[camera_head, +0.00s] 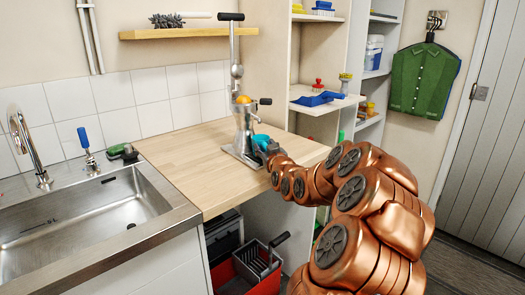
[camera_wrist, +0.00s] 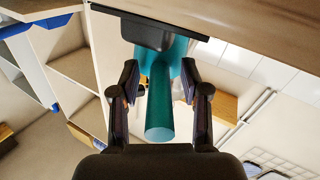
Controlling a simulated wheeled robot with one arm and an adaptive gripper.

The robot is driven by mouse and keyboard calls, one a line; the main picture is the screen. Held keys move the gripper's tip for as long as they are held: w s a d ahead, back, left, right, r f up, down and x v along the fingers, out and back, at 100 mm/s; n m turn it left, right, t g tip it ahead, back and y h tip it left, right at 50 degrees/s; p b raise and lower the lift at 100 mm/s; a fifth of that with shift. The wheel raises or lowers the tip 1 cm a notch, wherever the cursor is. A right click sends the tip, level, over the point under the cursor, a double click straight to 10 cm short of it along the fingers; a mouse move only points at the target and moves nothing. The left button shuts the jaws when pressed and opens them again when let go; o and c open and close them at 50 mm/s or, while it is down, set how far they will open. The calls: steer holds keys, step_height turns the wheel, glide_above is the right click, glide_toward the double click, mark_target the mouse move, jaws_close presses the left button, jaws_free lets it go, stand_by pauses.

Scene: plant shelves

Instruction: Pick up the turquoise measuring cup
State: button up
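The turquoise measuring cup (camera_head: 262,142) is on the wooden counter by the metal press, partly hidden by my gripper (camera_head: 268,152) in the head view. In the wrist view, the cup's handle (camera_wrist: 160,110) points towards the camera. The cup's wider body (camera_wrist: 178,50) shows behind it, partly covered by a dark part. My gripper (camera_wrist: 160,88) has its two fingers apart, one on each side of the handle. Gaps show between the fingers and the handle. It cannot be told whether the cup touches the press.
The wooden counter (camera_head: 190,160) is clear to the left. The sink (camera_head: 80,220) is further left. White shelves (camera_head: 318,105) with brushes stand behind on the right.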

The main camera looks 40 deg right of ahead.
jaws_close()
steer(key=shift+r, duration=0.2)
stand_by(0.4)
